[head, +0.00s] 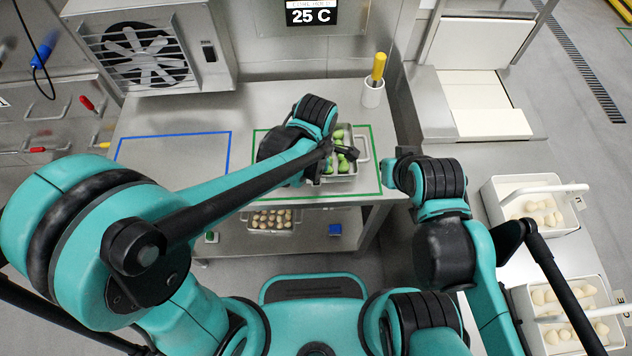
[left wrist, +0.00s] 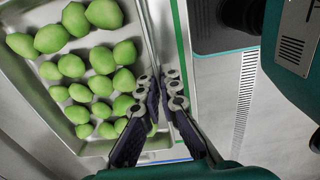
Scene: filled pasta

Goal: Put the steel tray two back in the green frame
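A steel tray (head: 343,178) with green filled pasta stands on the steel table, toward the right part of the green frame (head: 381,185). No number shows on it. My left arm covers part of the tray and frame. My left gripper (head: 326,150) is at the tray. In the left wrist view, the gripper's fingers (left wrist: 162,88) are close together on either side of the tray's side wall (left wrist: 150,35); whether they press on it is unclear. The green line (left wrist: 182,45) runs just outside that wall. My right gripper (head: 398,163) is beyond the table's right edge, its fingers unclear.
A blue frame (head: 172,134) at the table's left is empty. A white holder (head: 372,95) with a yellow-handled tool stands at the back right. Another tray (head: 270,228) with beige pieces is on the lower shelf. White bins (head: 493,205) stand at the right.

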